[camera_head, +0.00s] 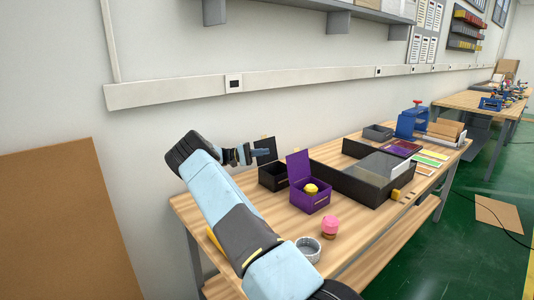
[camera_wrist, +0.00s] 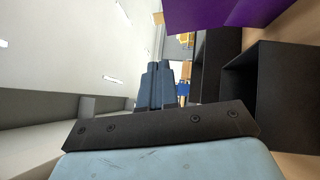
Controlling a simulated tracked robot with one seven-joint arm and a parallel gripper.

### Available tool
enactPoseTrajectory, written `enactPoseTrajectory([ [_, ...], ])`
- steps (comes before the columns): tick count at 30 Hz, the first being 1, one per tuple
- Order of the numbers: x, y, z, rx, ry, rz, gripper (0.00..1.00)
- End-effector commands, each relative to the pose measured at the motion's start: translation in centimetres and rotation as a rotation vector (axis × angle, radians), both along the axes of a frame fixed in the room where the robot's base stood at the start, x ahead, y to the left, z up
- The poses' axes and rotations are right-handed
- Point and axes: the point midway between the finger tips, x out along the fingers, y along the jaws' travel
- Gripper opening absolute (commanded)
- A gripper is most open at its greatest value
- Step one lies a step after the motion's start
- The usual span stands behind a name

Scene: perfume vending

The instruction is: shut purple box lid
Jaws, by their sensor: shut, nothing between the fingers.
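The purple box (camera_head: 309,204) stands on the wooden table with its purple lid (camera_head: 298,167) raised upright at its back. A yellow round item (camera_head: 311,188) sits in it. Purple also shows at the top right of the wrist view (camera_wrist: 220,12). My gripper (camera_head: 266,153) is shut and empty, to the left of the raised lid and above the black box. Its fingers (camera_wrist: 158,72) lie together in the wrist view. I cannot tell whether they touch the black box's lid.
The black box (camera_head: 272,178) with an upright black lid (camera_head: 266,146) stands just left of the purple box. A large black tray (camera_head: 362,184) is to the right. A pink-topped item (camera_head: 330,225) and a grey ring-shaped dish (camera_head: 308,247) stand in front. The wall is behind.

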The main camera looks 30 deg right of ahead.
Motion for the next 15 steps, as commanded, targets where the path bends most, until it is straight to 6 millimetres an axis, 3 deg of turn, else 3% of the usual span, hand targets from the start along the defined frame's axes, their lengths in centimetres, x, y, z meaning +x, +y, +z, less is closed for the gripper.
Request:
enactPoseTrajectory([
  [12,-4.4,-5.9,1.3,0.002,0.0,-0.004,0.0],
  [15,-5.6,-6.1,1.7,0.002,0.0,-0.001,0.0],
])
